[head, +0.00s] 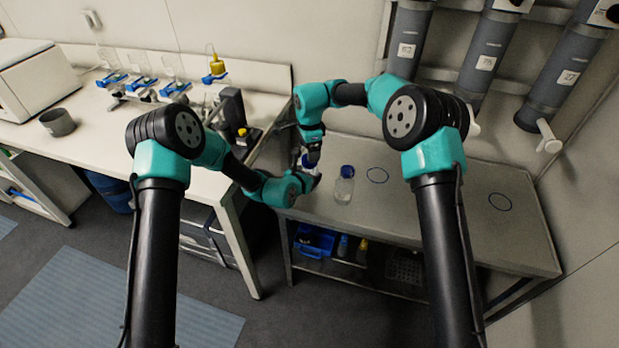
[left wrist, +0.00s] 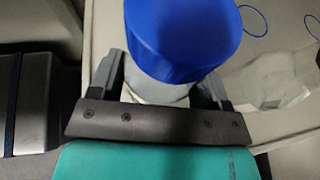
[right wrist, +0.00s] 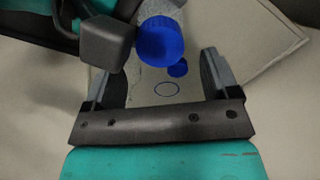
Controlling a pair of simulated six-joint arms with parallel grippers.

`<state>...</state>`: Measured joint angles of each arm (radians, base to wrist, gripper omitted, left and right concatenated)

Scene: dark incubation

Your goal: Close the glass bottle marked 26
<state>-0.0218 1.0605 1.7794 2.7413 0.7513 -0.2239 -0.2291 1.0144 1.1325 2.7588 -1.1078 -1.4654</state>
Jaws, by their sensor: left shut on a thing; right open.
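My left gripper (head: 310,179) is shut on a glass bottle; its neck (left wrist: 160,92) shows between the fingers in the left wrist view. A blue cap (left wrist: 182,38) is over this bottle's top; I cannot tell whether it is screwed tight. The cap also shows in the right wrist view (right wrist: 160,42). My right gripper (head: 313,150) is open just above the held bottle, and the cap appears between its spread fingers. A second clear bottle (head: 343,190) with a blue cap stands upright on the bench to the right. No number is readable on either bottle.
The grey bench (head: 420,210) has blue circles (head: 377,175) and free room on the right. Grey cylinders (head: 485,60) hang on the wall behind it. A left-hand bench (head: 60,165) carries a grey pot (head: 57,122) and glassware with blue holders (head: 140,83).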

